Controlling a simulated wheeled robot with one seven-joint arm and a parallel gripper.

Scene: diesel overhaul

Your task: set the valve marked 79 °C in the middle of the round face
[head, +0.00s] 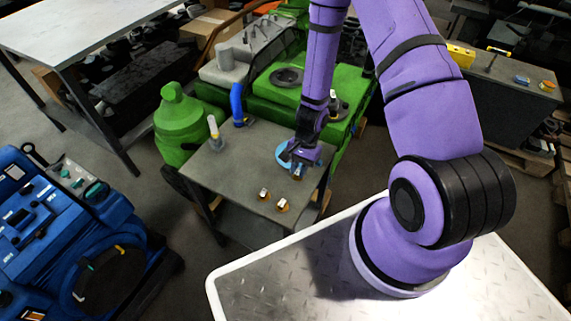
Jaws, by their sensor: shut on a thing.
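My gripper (298,163) is low over the small dark table, pointing down. It is shut on a small valve (298,172) with a pale tag and orange-brown parts, mostly hidden by the fingers. Beside it, partly behind the gripper, a light blue round piece (281,154) shows on the table; I cannot tell if this is the round face. Two similar small valves with white tags stand nearer the front edge, one on the left (263,193) and one on the right (282,205). The markings are too small to read, including any 79 °C.
The small table (232,170) also bears a blue upright part (238,103) and a pale cylinder (214,130) at its back left. A green engine (270,100) stands behind. A green bell-shaped part (180,125) is at the left. The table's left middle is clear.

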